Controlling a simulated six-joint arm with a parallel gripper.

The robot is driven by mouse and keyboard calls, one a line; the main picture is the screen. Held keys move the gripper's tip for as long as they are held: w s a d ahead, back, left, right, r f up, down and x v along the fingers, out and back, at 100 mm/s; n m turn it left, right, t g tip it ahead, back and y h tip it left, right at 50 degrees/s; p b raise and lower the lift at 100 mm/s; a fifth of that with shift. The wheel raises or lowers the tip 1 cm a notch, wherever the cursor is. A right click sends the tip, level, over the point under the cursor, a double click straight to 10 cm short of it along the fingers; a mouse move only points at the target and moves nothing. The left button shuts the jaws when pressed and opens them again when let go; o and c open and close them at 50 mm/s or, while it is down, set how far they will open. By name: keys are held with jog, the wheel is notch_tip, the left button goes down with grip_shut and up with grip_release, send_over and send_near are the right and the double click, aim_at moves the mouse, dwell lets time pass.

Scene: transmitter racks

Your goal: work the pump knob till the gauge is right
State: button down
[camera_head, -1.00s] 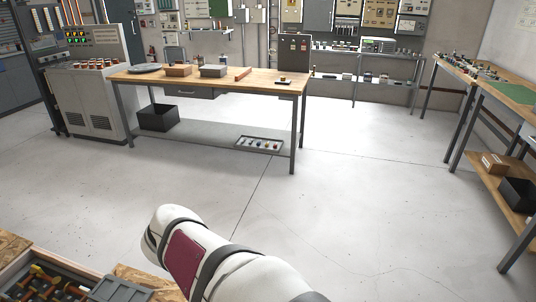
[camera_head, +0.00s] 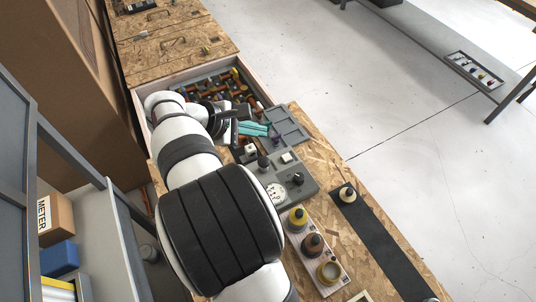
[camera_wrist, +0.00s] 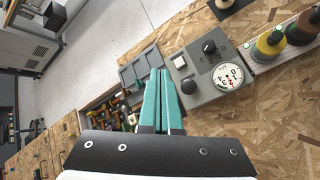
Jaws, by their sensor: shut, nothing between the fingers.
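A grey control panel (camera_head: 308,190) lies on the chipboard bench top; it also shows in the wrist view (camera_wrist: 207,97). It carries a round white gauge (camera_wrist: 228,77) with dark markings and a little red; its reading is too small to tell. A black knob (camera_wrist: 209,46) with a pointer sits beside the gauge, and a rounder black knob (camera_wrist: 188,86) sits nearer my fingers. I cannot tell which is the pump knob. My gripper (camera_head: 254,129) has teal fingers, shut and empty, beside the panel and apart from the knobs. In the wrist view its fingertips (camera_wrist: 160,73) are together.
A white square button (camera_wrist: 179,62) is on the panel. A grey lidded tray (camera_head: 288,124) and a bin of coloured parts (camera_head: 222,82) lie beyond my gripper. A strip with yellow, brown and ring-shaped pieces (camera_head: 312,242) and a black mat (camera_head: 375,235) lie nearby.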

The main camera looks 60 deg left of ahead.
aim_at(265, 159)
jog(key=shift+f, duration=4.4)
jog(key=shift+f, duration=0.4)
jog(key=shift+f, duration=1)
jog(key=shift+r, duration=0.1)
jog(key=shift+d+r, duration=0.1)
jog(key=shift+r, duration=1.25)
jog(key=shift+r, duration=2.5)
